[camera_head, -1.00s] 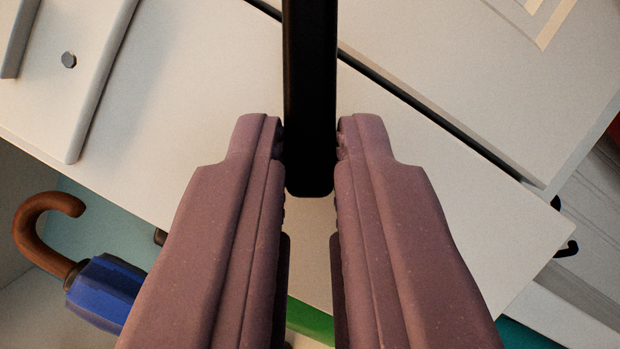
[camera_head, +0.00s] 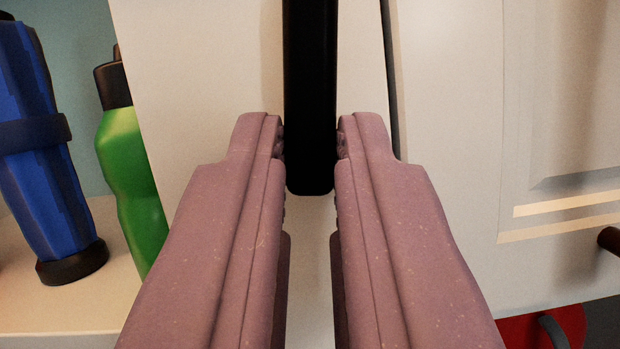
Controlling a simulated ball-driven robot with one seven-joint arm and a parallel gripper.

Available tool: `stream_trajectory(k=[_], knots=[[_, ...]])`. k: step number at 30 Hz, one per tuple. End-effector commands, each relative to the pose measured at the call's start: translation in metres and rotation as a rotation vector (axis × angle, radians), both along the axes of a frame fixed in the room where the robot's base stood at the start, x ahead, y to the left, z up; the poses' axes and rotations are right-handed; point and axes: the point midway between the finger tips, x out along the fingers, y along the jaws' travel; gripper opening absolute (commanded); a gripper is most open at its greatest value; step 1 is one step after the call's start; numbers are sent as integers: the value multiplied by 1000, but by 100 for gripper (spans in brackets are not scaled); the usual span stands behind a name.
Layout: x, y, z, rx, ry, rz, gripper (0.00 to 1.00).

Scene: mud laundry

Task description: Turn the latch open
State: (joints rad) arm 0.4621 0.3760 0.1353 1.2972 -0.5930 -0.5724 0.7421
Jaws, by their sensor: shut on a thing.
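The latch (camera_head: 310,70) is a black bar that comes down from the top edge of the view and ends in a rounded tip. My gripper (camera_head: 310,142) is shut on this bar near its lower end, one mauve finger on each side. The bar stands upright in the picture, in front of a pale panel (camera_head: 215,60). A narrow dark gap runs just right of the bar, along the panel's edge. Where the bar is fixed is out of view.
A pale door (camera_head: 450,110) with a raised frame lies to the right. A dark knob (camera_head: 608,240) and a red thing (camera_head: 520,332) show at lower right.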

Motion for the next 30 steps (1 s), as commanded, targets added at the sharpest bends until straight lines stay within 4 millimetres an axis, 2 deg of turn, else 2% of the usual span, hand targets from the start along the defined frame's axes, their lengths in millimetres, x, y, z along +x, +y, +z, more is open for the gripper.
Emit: stream_trajectory(k=[10,26,27,30], knots=[[0,-2,-1,-133,-2,-1,0],[0,-2,-1,-158,-4,-1,0],[0,-2,-1,-158,-4,-1,19],[0,-2,-1,-157,-4,-1,40]])
